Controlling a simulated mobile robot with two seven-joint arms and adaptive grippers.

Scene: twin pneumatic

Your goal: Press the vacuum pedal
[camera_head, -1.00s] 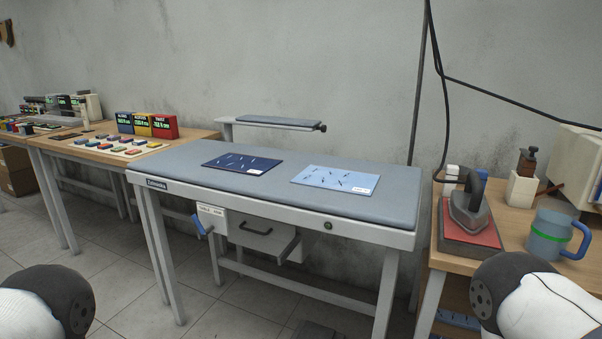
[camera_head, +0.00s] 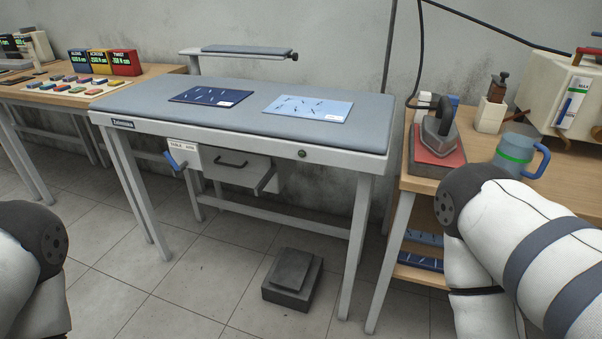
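A dark grey pedal (camera_head: 292,277) with a raised, sloped top plate sits on the tiled floor, below the front edge of the ironing table (camera_head: 240,119). It stands between the table's front legs, closer to the right one, and nothing touches it. Parts of my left arm show at the lower left and of my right arm at the lower right, both apart from the pedal. Neither gripper is in the picture.
A wooden side table (camera_head: 408,187) at the right holds an iron (camera_head: 437,132) on a red pad and a blue mug (camera_head: 514,152). A blue-handled lever (camera_head: 173,160) hangs under the ironing table. The floor in front of the pedal is clear.

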